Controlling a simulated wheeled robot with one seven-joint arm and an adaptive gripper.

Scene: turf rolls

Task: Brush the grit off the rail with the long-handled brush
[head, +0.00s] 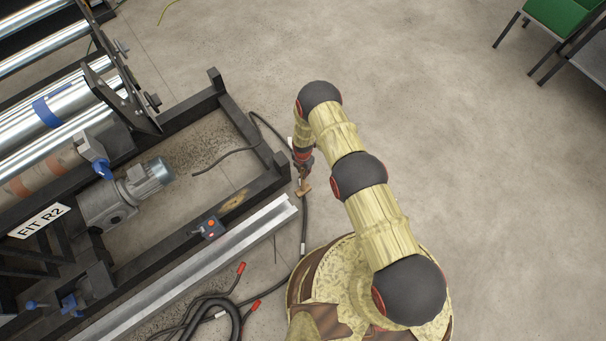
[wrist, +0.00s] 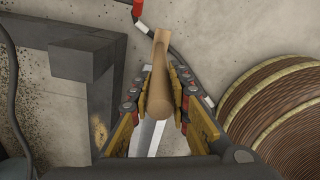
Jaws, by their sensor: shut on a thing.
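My gripper (wrist: 161,82) is shut on a pale wooden handle (wrist: 158,88), which I take for the long-handled brush. In the head view, my gripper (head: 303,163) points down, and a small tan part of the brush (head: 303,188) shows below it. I cannot see the bristles. A silver metal rail (head: 190,267) runs diagonally beside the black frame, its upper right end near the brush. Part of this pale rail (wrist: 150,134) shows beneath the handle in the wrist view. A tan grit-like patch (head: 234,201) lies on the black frame bar (head: 265,187). I cannot make out grit on the silver rail.
A control box with an orange button (head: 211,228) sits beside the silver rail. Black cables (head: 236,309) with red ends lie on the floor. A motor (head: 147,177) and rollers stand at left. Dark specks (head: 205,143) dot the floor inside the frame. The right floor is mostly clear.

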